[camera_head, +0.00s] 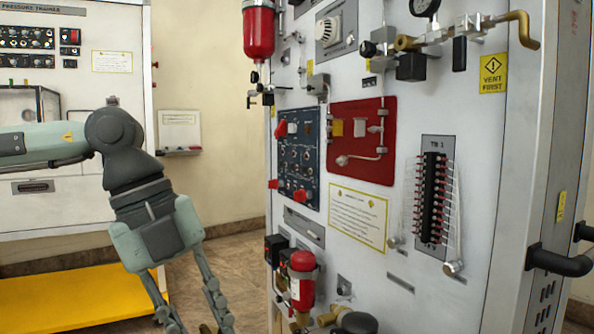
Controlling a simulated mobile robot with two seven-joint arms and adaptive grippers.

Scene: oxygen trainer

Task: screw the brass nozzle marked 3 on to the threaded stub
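My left gripper (198,322) hangs down from the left arm, to the left of the trainer panel. Its two fingers stand apart where they show, but their tips run out of the bottom edge. A small brass-coloured bit (206,328) shows between the fingers at the bottom edge. I cannot tell what it is or whether it is gripped. Brass fittings (328,318) show low on the panel, partly cut off. I cannot make out a threaded stub or a nozzle marked 3. My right gripper is not in view.
The upright trainer panel (420,100) carries a red cylinder (302,280) low down, another red cylinder (259,32) above, and a brass outlet pipe (522,28). A terminal block (433,195) has hanging leads. A yellow shelf (60,298) stands at the left.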

